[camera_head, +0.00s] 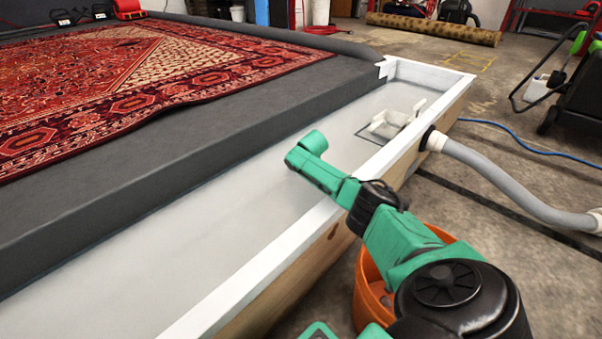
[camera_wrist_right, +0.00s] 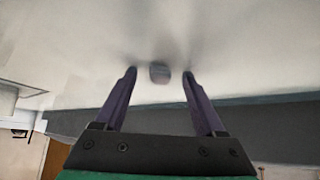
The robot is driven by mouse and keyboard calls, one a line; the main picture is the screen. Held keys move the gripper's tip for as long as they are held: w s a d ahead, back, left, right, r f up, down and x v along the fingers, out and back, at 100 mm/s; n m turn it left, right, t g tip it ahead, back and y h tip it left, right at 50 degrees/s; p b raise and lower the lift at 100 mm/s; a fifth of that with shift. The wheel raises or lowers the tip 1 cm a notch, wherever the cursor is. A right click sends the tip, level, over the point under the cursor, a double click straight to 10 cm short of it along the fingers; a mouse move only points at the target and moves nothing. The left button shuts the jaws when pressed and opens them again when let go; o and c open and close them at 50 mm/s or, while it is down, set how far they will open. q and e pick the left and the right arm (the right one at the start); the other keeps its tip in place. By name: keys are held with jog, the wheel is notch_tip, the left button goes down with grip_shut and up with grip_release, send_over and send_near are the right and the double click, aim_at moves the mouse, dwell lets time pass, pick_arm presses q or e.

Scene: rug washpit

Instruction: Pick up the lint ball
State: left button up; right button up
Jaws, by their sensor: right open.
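The lint ball (camera_wrist_right: 159,72) is a small grey lump on the pale trough floor in the right wrist view. My right gripper (camera_wrist_right: 159,76) is open, with its two purple-grey fingers on either side of the line to the ball. The ball shows between and slightly ahead of the fingertips, with a gap to each one. Whether it lies fully between them in depth is hard to tell. In the head view, my green right arm reaches over the white trough (camera_head: 222,200); the gripper and the lint ball are hidden there. My left gripper is in neither view.
The trough's white rim (camera_head: 290,246) runs under my right arm. A pale fitting (camera_head: 388,124) sits at the trough's far end. A dark platform with a red patterned rug (camera_head: 105,80) borders the left side. An orange bucket (camera_head: 368,290) and a grey hose (camera_head: 505,180) are outside.

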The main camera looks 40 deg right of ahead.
jog(key=shift+r, duration=0.1)
grip_shut()
jog(key=shift+r, duration=0.1)
dwell(0.3)
